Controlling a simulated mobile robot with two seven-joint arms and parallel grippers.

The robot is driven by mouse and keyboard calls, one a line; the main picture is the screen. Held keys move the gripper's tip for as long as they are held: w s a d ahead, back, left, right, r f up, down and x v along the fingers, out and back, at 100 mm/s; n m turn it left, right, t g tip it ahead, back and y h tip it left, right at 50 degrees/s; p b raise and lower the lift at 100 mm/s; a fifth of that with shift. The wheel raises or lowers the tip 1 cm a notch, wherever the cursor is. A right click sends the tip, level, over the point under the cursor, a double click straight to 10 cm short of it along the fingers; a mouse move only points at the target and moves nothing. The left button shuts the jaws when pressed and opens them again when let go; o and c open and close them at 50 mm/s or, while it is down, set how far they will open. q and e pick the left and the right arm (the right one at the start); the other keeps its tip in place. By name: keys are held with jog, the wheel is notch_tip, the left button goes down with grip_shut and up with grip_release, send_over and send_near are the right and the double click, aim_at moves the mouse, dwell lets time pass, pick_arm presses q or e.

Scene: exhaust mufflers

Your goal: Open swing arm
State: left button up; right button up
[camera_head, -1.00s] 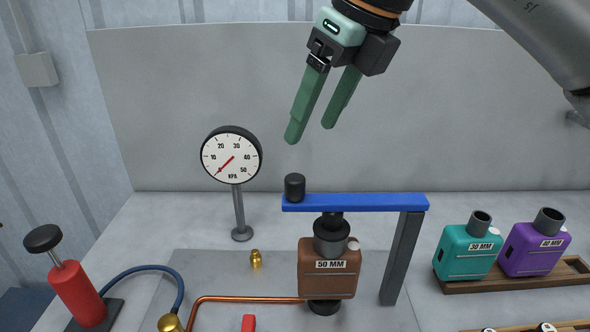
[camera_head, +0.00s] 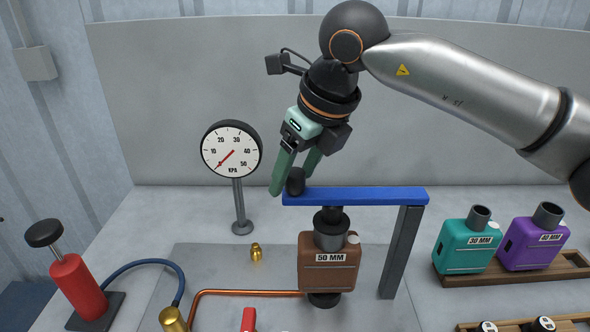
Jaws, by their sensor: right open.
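The swing arm is a blue horizontal bar (camera_head: 365,196) on a dark grey post (camera_head: 402,252), with a black knob (camera_head: 296,182) standing on its left end. The bar lies over a brown muffler (camera_head: 329,264) labelled 50 MM, and a black plug under the bar meets the muffler's top. My right gripper (camera_head: 290,186) is at the knob, pointing down, with its green fingers apart. One finger is left of the knob and the other is partly behind it. I cannot tell whether either touches it. My left gripper is not in view.
A pressure gauge (camera_head: 232,150) on a stand is close left of the right gripper. A red hand pump (camera_head: 78,285) is far left. Teal (camera_head: 467,245) and purple (camera_head: 533,240) mufflers sit in a wooden rack at right. A small brass fitting (camera_head: 256,252) stands on the plate.

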grip_shut()
dwell(0.5)
dwell(0.9)
